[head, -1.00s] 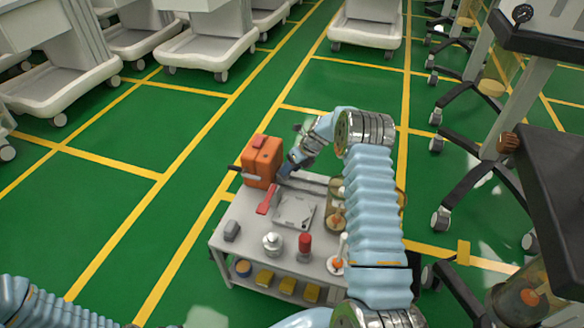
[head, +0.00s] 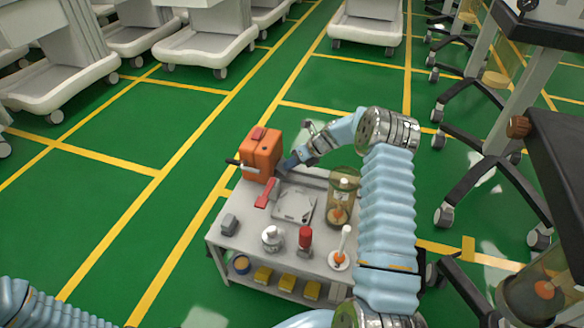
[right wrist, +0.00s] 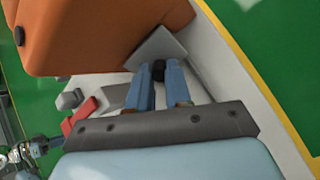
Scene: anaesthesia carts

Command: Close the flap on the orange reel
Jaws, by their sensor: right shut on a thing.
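The orange reel (head: 260,158) stands upright at the back left of the grey cart top, with a crank on its left side. My right gripper (head: 284,168) is at the reel's right side, low near the cart top. In the right wrist view the orange body (right wrist: 95,35) fills the upper left. A grey flap plate (right wrist: 155,46) sticks out from its edge. The fingers of my right gripper (right wrist: 158,80) are around a small black knob (right wrist: 158,70) at the flap. The flap's hinge is hidden. My left gripper is out of view.
The cart (head: 235,245) also carries a red-handled tool (head: 266,194), a grey tray (head: 294,205), a glass jar (head: 342,205), a red bottle (head: 305,239) and a white pot (head: 271,238). A dark table (head: 555,150) stands at right. Green floor is clear left of the cart.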

